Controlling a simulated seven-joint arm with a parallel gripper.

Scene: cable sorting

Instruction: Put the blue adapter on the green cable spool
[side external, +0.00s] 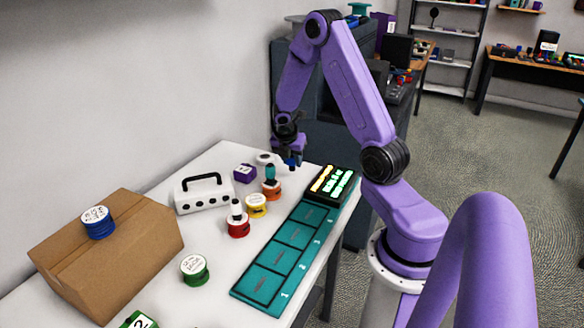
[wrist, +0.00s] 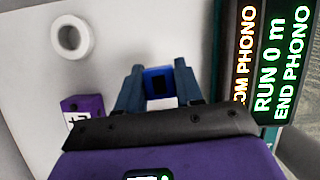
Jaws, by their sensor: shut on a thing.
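The blue adapter (wrist: 157,74) is between the two fingers of my gripper (wrist: 156,88) in the wrist view. My gripper (side external: 290,160) is shut on it, above the far end of the white table in the side view. In that view the adapter (side external: 290,162) is a small blue piece under the fingers. The green cable spool (side external: 196,280) has a white labelled top and stands upright on the near part of the table, well away from my gripper. Nothing is seen on top of it.
An orange spool (side external: 272,196) bears a teal piece.

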